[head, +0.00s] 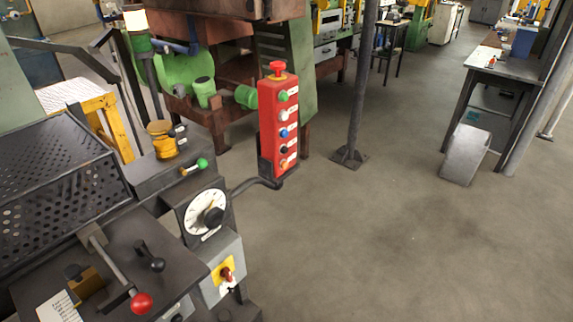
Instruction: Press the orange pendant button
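A red pendant box (278,128) stands upright on a black bent arm in the middle of the head view. Its front carries a column of buttons: green at the top, then white, blue and black. The orange button (284,164) is the lowest one. A red mushroom knob (277,68) sits on top of the box. Neither of my grippers shows in this view, and nothing covers the front of the pendant.
The machine at left carries a white dial (206,215), a red ball lever (141,303), a green-tipped handle (201,164) and a perforated cover (60,170). A grey post (356,90) stands behind the pendant. A workbench (500,66) is at right. Open floor (380,240) lies right of the pendant.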

